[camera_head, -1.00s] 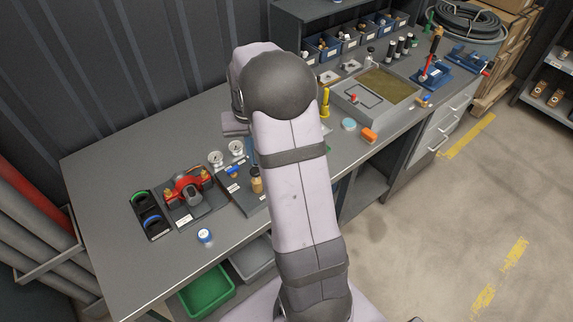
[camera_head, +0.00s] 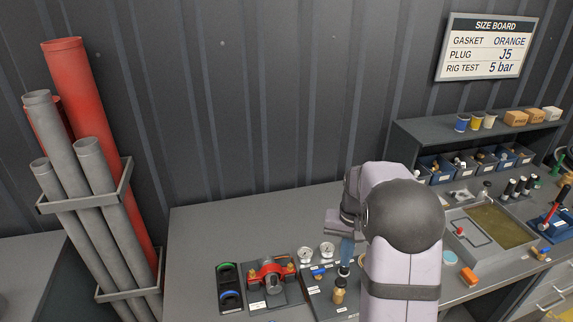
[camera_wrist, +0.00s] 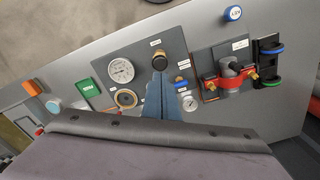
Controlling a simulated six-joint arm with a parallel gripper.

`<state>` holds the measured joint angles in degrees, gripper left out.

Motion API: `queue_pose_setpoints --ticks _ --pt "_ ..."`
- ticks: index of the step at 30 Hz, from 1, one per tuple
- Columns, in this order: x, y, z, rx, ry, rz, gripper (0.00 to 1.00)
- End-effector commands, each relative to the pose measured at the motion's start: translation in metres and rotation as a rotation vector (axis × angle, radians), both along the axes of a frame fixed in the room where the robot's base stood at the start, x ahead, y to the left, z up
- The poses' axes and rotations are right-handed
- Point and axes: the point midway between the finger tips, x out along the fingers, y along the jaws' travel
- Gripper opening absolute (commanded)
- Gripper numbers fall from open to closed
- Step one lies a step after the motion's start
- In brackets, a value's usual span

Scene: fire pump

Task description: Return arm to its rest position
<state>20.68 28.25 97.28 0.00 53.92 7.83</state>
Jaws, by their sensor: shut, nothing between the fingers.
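My gripper (camera_head: 346,250) shows in the head view as blue fingers pointing down beside my light-coloured arm. In the wrist view my gripper (camera_wrist: 158,85) is shut, with nothing between its fingers. That brass fitting (camera_head: 339,290) stands upright in the head view, apart from the fingers. Contact with the panel cannot be told.
A red pump body (camera_head: 271,277) sits on a plate beside a black holder (camera_head: 229,288) with green and blue rings. Two gauges (camera_head: 316,252) stand close to my gripper. A tray (camera_head: 497,224) lies to the right. The bench's left part (camera_head: 195,235) is clear.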

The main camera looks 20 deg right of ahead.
Motion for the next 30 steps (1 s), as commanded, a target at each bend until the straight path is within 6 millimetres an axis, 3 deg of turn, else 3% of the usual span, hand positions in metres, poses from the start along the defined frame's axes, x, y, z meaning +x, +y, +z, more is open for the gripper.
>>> queue_pose_setpoints --ticks 2,5,9,19,23,30 --pt "0.006 -0.002 -0.004 -0.012 -0.029 0.041 0.00" --pt "-0.020 0.007 -0.027 0.006 0.016 0.073 0.00" --pt "-0.073 0.028 -0.053 0.039 0.093 0.112 0.00" --pt "-0.198 0.110 -0.072 0.056 0.158 0.296 0.00" --pt "-0.212 0.130 -0.071 0.037 0.122 0.376 0.00" --pt "-0.193 0.151 -0.061 0.000 0.007 0.485 0.00"
